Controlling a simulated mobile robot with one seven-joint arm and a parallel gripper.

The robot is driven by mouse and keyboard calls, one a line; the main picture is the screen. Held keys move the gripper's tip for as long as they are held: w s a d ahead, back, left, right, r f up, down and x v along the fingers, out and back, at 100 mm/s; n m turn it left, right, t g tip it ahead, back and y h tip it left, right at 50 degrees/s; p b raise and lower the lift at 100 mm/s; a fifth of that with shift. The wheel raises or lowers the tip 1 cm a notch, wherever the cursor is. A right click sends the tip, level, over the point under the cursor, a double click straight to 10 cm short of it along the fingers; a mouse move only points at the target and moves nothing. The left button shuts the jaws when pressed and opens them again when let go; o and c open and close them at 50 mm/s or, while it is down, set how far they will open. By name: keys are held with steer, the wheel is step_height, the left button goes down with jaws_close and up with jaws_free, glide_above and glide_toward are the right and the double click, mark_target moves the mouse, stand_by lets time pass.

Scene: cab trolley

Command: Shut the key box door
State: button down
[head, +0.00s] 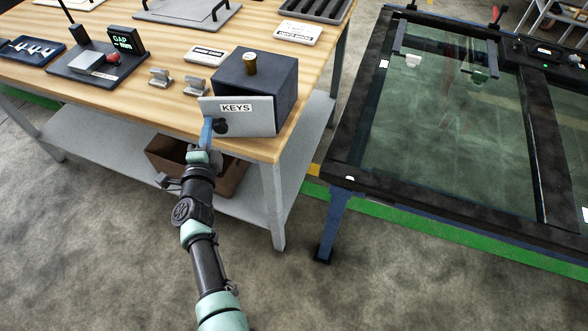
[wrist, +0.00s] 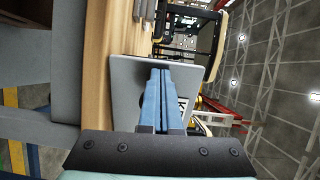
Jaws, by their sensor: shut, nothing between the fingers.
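The key box (head: 286,95) is a dark box at the front right corner of the wooden bench, with a brass knob (head: 249,64) on top. Its pale grey door (head: 250,119), labelled KEYS, faces me. The door's left edge stands out past the box's left side, so it looks ajar. A dark round knob (head: 221,127) sits low on the door's left part. My gripper (head: 207,120) is shut and empty at the door's left part, beside that knob. In the wrist view the blue fingers (wrist: 161,72) overlap the grey door (wrist: 122,75); contact cannot be told.
Two metal clips (head: 160,78) and a label plate (head: 205,56) lie on the bench left of and behind the box. A brown bin (head: 165,155) stands on the lower shelf (head: 240,195). A glass-panelled frame (head: 440,110) stands to the right.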

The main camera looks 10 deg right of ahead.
steer(key=shift+w+h, duration=0.3)
steer(key=shift+w, duration=0.05)
steer(key=shift+w+b, duration=0.95)
steer(key=shift+w, duration=0.05)
stand_by(3.2)
steer(key=shift+s+d, duration=0.1)
stand_by(0.6)
